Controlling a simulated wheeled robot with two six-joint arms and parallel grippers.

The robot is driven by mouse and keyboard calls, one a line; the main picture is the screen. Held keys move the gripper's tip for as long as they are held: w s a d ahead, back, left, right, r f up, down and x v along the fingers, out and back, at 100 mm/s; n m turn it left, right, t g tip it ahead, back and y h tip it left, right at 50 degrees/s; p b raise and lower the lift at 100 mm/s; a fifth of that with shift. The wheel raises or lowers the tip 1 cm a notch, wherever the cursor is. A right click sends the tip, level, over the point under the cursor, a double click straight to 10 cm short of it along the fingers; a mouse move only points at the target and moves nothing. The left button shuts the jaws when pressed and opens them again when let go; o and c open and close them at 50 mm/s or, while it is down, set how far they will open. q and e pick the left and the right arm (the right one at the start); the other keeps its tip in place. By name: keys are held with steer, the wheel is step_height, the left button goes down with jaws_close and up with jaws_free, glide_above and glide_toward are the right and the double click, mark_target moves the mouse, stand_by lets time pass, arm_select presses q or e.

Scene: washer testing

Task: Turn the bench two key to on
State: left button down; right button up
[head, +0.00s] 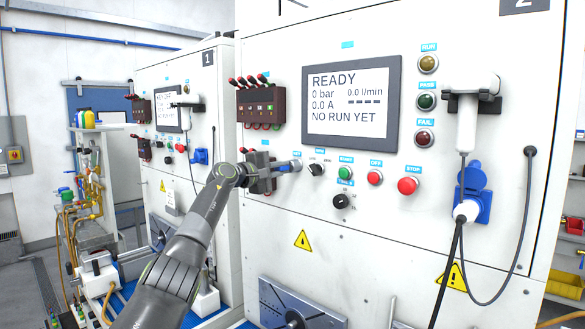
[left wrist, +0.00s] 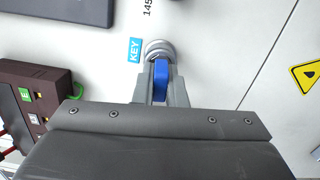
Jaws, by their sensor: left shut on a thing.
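The bench two panel (head: 450,200) fills the middle and right of the head view, with a "2" plate (head: 525,4) at its top. My left gripper (head: 287,166) is at the key switch, left of the black selector knobs. In the left wrist view it (left wrist: 160,88) is shut on the blue key (left wrist: 160,80), one finger on each side. The key stands in the round metal lock (left wrist: 159,50), beside the KEY label (left wrist: 135,49). The fingers hide part of the key and lock, and I cannot read the key's on or off position. My right gripper is not in view.
The screen (head: 351,101) reads READY and NO RUN YET. A dark block with red-tipped levers (head: 261,104) is above my left gripper. Black knobs (head: 316,169), a green start button (head: 345,175) and red buttons (head: 408,185) lie to its right. Bench one (head: 185,70) stands to the left.

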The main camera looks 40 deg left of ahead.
arm_select(q)
steer(key=shift+m, duration=0.6)
steer(key=c, duration=1.4)
jaws_free()
steer(key=shift+s, duration=0.1)
steer(key=shift+s+a+f+b, duration=0.15)
steer(key=shift+s+b, duration=0.1)
steer(key=shift+b, duration=0.15)
steer(key=s+a+b, duration=0.2)
steer(key=s+b, duration=0.9)
steer(key=s, duration=0.5)
steer(key=shift+s+a, duration=0.25)
